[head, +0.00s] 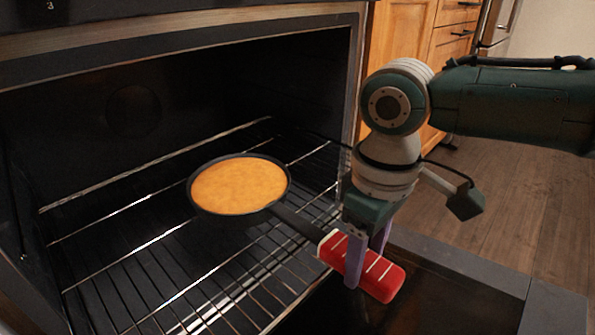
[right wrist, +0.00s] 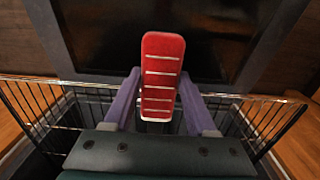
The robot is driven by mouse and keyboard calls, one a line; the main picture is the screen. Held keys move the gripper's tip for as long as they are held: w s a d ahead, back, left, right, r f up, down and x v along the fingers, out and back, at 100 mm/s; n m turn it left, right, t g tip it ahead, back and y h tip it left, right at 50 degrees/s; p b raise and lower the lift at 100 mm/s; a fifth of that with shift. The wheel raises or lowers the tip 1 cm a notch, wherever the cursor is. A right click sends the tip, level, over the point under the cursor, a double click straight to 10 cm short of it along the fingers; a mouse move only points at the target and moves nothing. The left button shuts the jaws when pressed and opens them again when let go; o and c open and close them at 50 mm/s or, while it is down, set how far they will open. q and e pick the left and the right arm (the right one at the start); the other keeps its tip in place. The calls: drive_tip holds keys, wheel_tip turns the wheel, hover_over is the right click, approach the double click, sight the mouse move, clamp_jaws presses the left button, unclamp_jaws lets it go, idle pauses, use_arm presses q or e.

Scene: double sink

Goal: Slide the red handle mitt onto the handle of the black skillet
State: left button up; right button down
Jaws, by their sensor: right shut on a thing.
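The black skillet (head: 196,207) sits on the oven rack with a flat golden-yellow food (head: 240,186) filling it. Its black handle (head: 296,220) points toward the lower right, out of the oven. The red handle mitt (head: 390,286), with pale stripes, lies in line with the handle, and its open end meets the visible handle. How far the handle reaches inside is hidden. My right gripper (head: 365,265) is shut on the mitt from above, one purple finger on each side. The right wrist view also shows the mitt (right wrist: 163,52) between the fingers. My left gripper is not in view.
The wire oven rack (head: 180,285) lies under the skillet. The oven's right side frame (head: 352,80) stands close to my right arm. The lowered dark oven door (head: 450,300) lies below the mitt. Wooden cabinets (head: 405,40) stand behind; open floor is at right.

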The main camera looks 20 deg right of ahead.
sight(326, 239)
drive_tip(key=shift+w+a+b, duration=0.2)
drive_tip(key=shift+w+b, duration=0.1)
drive_tip(key=shift+w, duration=0.15)
drive_tip(key=shift+w+a+b, duration=0.2)
drive_tip(key=shift+w+b, duration=0.1)
drive_tip(key=shift+w, duration=0.15)
drive_tip(key=shift+w+a+f+b, duration=0.1)
drive_tip(key=shift+w+a+b, duration=0.25)
drive_tip(key=shift+w+b, duration=0.45)
drive_tip(key=shift+w+a+b, duration=0.25)
drive_tip(key=shift+w+b, duration=0.4)
drive_tip(key=shift+w+a+b, duration=0.25)
drive_tip(key=shift+w+b, duration=0.35)
drive_tip(key=shift+w+a+b, duration=0.2)
drive_tip(key=shift+w+b, duration=0.25)
drive_tip(key=shift+b, duration=0.05)
drive_tip(key=shift+c, duration=0.6)
unclamp_jaws()
